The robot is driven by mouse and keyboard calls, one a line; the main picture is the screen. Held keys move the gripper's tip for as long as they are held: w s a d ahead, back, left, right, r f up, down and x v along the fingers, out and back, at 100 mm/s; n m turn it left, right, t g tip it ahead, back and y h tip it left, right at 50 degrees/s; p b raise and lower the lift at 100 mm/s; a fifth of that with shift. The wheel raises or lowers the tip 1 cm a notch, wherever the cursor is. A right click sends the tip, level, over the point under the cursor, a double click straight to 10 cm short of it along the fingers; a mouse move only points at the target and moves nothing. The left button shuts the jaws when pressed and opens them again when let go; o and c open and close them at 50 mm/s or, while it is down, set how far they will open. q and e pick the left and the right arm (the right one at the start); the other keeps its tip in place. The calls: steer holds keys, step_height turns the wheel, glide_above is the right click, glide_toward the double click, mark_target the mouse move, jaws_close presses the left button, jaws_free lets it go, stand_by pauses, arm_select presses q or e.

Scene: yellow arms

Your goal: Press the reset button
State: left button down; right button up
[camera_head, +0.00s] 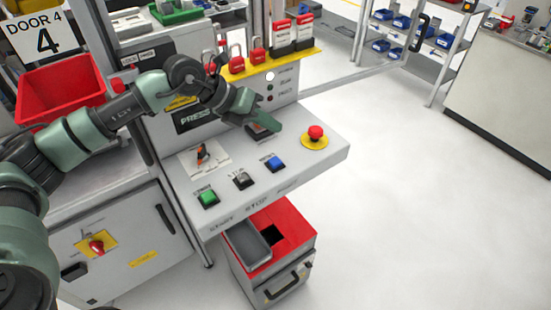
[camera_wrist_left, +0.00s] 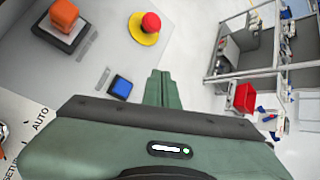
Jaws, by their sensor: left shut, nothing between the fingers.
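The control panel (camera_head: 300,160) has a blue button (camera_head: 274,164) on its sloped top, the rightmost in its front row. A green button (camera_head: 208,198) and a dark grey button (camera_head: 242,181) sit left of it. The small labels are hard to read, so I cannot tell for certain which one says reset. The blue button also shows in the left wrist view (camera_wrist_left: 121,87), left of my fingers. My left gripper (camera_head: 277,127) is shut and empty above the panel, behind the blue button. It appears apart from that button. My right gripper is out of view.
A red mushroom button (camera_head: 316,132) on a yellow ring is at the panel's right. An orange button (camera_wrist_left: 65,15) on a black base shows in the left wrist view; my gripper mostly covers it in the head view. A selector switch (camera_head: 203,154) sits at the left. Red padlocks (camera_head: 257,50) hang behind.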

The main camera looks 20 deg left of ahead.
mark_target(271, 162)
arm_select(q)
steer(key=shift+f, duration=0.1)
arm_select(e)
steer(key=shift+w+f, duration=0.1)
arm_select(q)
step_height(271, 162, down, 9)
steer(key=b, duration=0.5)
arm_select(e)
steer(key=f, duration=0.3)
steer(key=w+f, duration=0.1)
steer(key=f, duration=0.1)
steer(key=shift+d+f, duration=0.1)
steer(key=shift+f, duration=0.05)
arm_select(q)
steer(key=shift+r, duration=0.2)
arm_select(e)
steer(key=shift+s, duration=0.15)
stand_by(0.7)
arm_select(q)
steer(key=shift+f+b, duration=0.1)
steer(key=shift+b, duration=0.2)
steer(key=shift+f+b, duration=0.3)
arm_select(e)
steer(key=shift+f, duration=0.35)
